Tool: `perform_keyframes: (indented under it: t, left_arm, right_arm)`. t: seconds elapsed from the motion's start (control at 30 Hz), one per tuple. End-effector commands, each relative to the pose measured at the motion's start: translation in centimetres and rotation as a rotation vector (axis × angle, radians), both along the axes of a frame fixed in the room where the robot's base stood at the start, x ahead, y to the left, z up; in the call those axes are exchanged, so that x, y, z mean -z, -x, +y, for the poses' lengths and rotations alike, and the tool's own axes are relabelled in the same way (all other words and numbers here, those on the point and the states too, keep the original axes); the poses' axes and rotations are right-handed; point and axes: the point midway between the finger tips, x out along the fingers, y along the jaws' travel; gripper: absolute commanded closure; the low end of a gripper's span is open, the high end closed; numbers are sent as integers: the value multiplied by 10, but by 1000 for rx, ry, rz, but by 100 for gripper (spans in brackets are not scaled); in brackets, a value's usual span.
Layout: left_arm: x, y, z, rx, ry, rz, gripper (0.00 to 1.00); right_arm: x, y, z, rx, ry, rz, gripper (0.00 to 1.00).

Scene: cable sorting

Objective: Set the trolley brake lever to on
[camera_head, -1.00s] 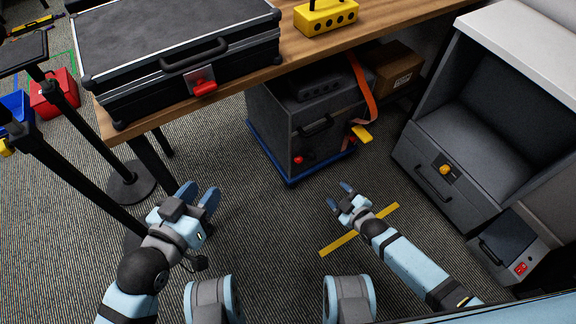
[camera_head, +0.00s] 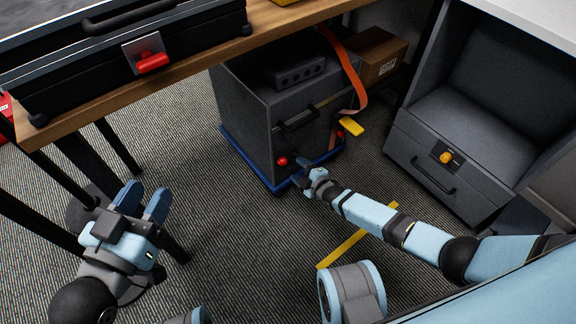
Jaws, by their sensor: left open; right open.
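The trolley (camera_head: 240,154) has a blue base and carries a dark grey case (camera_head: 243,105) under the table. A red knob (camera_head: 282,161) sits low on the trolley's front, near its left corner; it looks like the brake lever's end, but its setting cannot be told. My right gripper (camera_head: 300,169) is open, just right of and slightly below the red knob. Contact between them cannot be told. The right arm hides part of the trolley's front edge. My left gripper (camera_head: 141,200) is open and empty, over the floor at the left.
A wooden table (camera_head: 187,73) with a black case (camera_head: 195,40) overhangs the trolley. An orange strap (camera_head: 351,75) and a yellow tag (camera_head: 351,126) hang at its right. A grey cabinet (camera_head: 404,146) with a drawer stands to the right. Black posts are at left.

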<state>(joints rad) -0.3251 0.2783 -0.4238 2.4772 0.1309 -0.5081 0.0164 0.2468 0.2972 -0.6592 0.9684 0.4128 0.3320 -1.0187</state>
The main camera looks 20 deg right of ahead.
Motion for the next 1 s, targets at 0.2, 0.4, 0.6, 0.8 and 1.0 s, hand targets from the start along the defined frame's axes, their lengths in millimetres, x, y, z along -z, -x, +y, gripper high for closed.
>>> perform_keyframes:
  t: [0.2,0.4,0.6,0.8,1.0]
  left_arm:
    - [2,-10,6,-6,-74,-129,57]
    - [-3,-14,9,-11,-108,-195,57]
    - [-4,-14,10,-10,-116,-205,57]
    - [-4,-14,10,-10,-116,-205,57]
    - [-4,-14,10,-10,-116,-204,57]
  right_arm:
    - [12,-37,15,1,-1,0,42]
    - [13,-52,21,1,0,2,42]
    - [12,-55,22,1,-1,1,42]
    - [12,-55,22,1,-1,1,58]
    - [12,-55,22,0,-1,0,100]
